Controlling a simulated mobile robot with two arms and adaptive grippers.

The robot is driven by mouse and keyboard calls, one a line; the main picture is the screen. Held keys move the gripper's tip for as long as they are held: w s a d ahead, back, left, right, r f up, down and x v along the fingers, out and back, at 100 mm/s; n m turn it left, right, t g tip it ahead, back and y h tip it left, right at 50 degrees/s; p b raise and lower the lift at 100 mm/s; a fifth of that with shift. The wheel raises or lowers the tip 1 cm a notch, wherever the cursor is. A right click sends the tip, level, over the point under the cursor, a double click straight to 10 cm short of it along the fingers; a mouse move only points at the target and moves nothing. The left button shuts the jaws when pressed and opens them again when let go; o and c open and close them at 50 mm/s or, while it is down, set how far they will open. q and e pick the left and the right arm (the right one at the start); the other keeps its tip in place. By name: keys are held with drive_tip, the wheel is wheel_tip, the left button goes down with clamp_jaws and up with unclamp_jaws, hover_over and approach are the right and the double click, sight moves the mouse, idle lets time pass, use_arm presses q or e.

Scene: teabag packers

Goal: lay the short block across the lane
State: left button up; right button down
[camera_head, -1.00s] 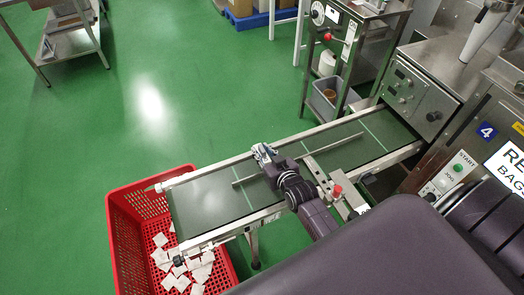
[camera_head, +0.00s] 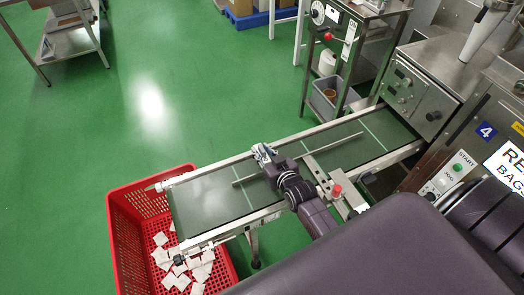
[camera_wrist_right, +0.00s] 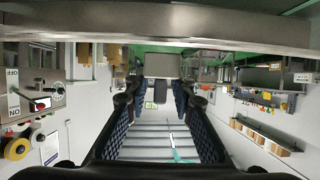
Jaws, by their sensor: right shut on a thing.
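The conveyor belt (camera_head: 205,197) is a dark green lane between metal side rails, with pale lines across it. A thin guide rod (camera_head: 338,144) runs lengthwise above it. My right gripper (camera_head: 262,153) is over the belt near the far rail, with its arm reaching in from the front. In the right wrist view its two blue-padded fingers stand apart, with a grey block-like piece (camera_wrist_right: 160,66) between their tips. It seems to be the short block; in the head view the gripper mostly hides it. Whether it touches the belt cannot be told. My left gripper is out of view.
A red crate (camera_head: 118,205) with several teabags stands under the belt's left end. A machine (camera_head: 425,92) stands at the right end. The belt's left part is clear.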

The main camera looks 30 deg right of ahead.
drive_tip(key=shift+f+b, duration=1.15)
drive_tip(key=shift+f, duration=0.65)
drive_tip(key=c, duration=1.6)
unclamp_jaws()
drive_tip(key=v, duration=1.2)
drive_tip(key=shift+d, duration=0.1)
